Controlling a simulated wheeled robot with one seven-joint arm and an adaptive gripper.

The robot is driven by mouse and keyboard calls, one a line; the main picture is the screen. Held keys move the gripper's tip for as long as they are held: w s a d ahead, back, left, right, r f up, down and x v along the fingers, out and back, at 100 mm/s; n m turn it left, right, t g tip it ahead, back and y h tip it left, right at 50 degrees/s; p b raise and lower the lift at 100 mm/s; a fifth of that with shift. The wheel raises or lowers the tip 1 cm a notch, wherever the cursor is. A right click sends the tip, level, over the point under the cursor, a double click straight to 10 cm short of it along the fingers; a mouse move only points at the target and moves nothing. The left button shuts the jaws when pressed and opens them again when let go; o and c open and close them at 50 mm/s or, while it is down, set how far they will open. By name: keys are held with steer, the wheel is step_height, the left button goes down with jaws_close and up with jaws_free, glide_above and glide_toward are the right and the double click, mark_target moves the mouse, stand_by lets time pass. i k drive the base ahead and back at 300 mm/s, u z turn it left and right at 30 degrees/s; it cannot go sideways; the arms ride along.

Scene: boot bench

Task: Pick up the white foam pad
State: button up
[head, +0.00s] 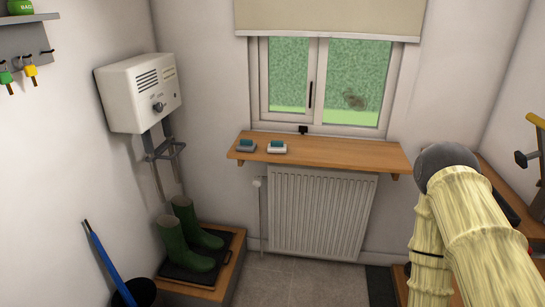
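My arm shows at the right of the head view, well away from both pads. My gripper is out of the picture, so its fingers cannot be seen.
A radiator (320,215) hangs below the shelf. A white wall heater (140,92) is on the left wall. Green boots (174,243) stand on a low bench (232,265) at lower left, beside a dark bin (140,291) and blue-handled tool (108,262). The shelf's right half looks clear.

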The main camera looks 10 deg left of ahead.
mark_target(275, 146)
steer(key=u, duration=0.65)
steer(key=i, duration=1.3)
steer(key=z, duration=0.05)
